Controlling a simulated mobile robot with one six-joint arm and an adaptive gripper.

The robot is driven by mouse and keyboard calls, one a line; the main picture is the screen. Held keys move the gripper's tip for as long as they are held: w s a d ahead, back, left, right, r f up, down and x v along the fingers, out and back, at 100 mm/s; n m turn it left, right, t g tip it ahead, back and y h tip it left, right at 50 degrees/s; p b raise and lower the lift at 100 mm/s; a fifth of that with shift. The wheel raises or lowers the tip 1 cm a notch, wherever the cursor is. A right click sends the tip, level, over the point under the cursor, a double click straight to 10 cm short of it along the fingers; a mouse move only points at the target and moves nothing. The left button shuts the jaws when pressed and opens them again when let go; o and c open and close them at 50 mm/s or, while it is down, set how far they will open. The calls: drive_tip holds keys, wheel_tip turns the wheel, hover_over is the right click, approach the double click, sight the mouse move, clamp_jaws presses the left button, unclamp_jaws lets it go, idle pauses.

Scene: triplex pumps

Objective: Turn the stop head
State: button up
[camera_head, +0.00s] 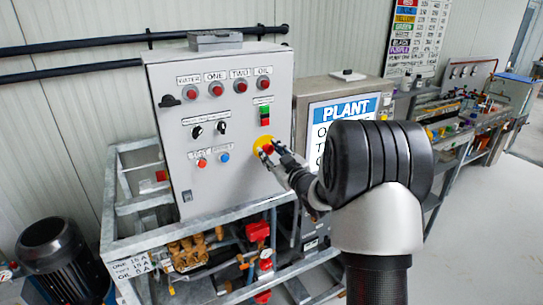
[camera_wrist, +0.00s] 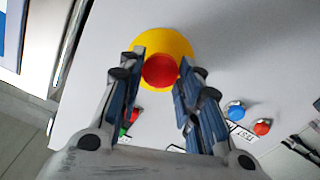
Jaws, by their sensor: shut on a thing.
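The stop head is a round red button (camera_wrist: 160,71) on a yellow disc (camera_wrist: 166,40). It sits low on the right side of the grey control panel's front. In the wrist view my gripper (camera_wrist: 161,76) has one finger on each side of the red head and is shut on it. In the head view my gripper (camera_head: 265,152) reaches the panel from the right. There its fingertips are at the red head (camera_head: 267,148) and cover part of the yellow disc (camera_head: 259,141).
A PLANT sign (camera_head: 350,108) stands behind my arm. A metal frame (camera_head: 150,245) with pump parts is below.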

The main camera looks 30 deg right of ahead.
idle(0.3)
drive_tip(key=o, duration=1.1)
drive_tip(key=s, duration=1.2)
drive_tip(key=shift+d, duration=0.2)
